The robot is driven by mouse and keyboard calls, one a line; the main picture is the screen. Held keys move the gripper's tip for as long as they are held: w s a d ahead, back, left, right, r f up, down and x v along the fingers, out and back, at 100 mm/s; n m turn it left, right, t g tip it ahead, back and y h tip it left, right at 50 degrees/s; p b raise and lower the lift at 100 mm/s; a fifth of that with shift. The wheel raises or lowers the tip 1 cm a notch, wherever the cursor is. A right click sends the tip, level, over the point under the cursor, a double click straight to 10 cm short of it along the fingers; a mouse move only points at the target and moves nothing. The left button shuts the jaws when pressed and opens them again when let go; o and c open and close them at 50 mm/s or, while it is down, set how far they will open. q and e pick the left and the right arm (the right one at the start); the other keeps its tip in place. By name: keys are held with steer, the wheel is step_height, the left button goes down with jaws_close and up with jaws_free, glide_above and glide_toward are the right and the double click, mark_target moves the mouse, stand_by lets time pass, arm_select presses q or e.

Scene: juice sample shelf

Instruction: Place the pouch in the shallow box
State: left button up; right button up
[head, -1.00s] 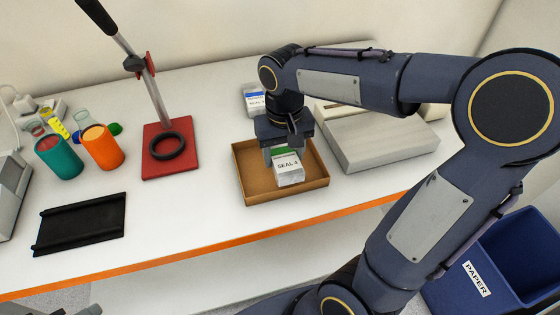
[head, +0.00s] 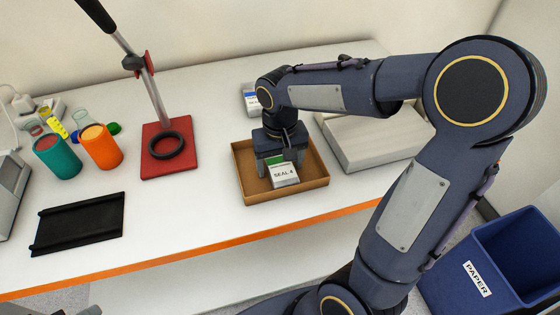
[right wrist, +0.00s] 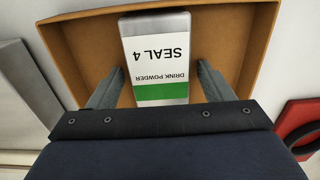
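The pouch (head: 285,175) is a white packet with a green band, marked SEAL 4 and DRINK POWDER in the right wrist view (right wrist: 158,60). It is inside the shallow box (head: 242,180), a brown open tray on the table, and appears to rest on its floor. My right gripper (head: 281,161) points down into the box over the pouch. In the right wrist view its fingers stand on either side of the pouch with narrow gaps, so it looks open around it. The gripper hides part of the pouch and the back of the box. My left gripper is not in view.
A grey-white flat case (head: 375,140) stands close right of the box. A red-based stand (head: 160,168) with a black ring is to the left. Teal (head: 58,157) and orange (head: 102,148) cups and a black tray (head: 78,224) are farther left. A blue paper bin (head: 480,270) stands beyond the table.

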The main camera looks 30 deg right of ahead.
mark_target(280, 165)
step_height(280, 165, up, 12)
steer(key=p, duration=0.1)
steer(key=s+a+f+t+y, duration=0.1)
steer(key=s+f+t, duration=0.1)
steer(key=s, duration=0.3)
steer(key=s+a+f+t+y, duration=0.1)
steer(key=s+f, duration=0.1)
steer(key=s, duration=0.3)
steer(key=s+a+f+n+t+y, duration=0.1)
steer(key=s+f+t, duration=0.1)
steer(key=s, duration=0.3)
steer(key=shift+s+a+f+t+y, duration=0.1)
steer(key=shift+s+a+t+y, duration=0.05)
steer(key=shift+a+t+y, duration=0.2)
steer(key=shift+c, duration=0.4)
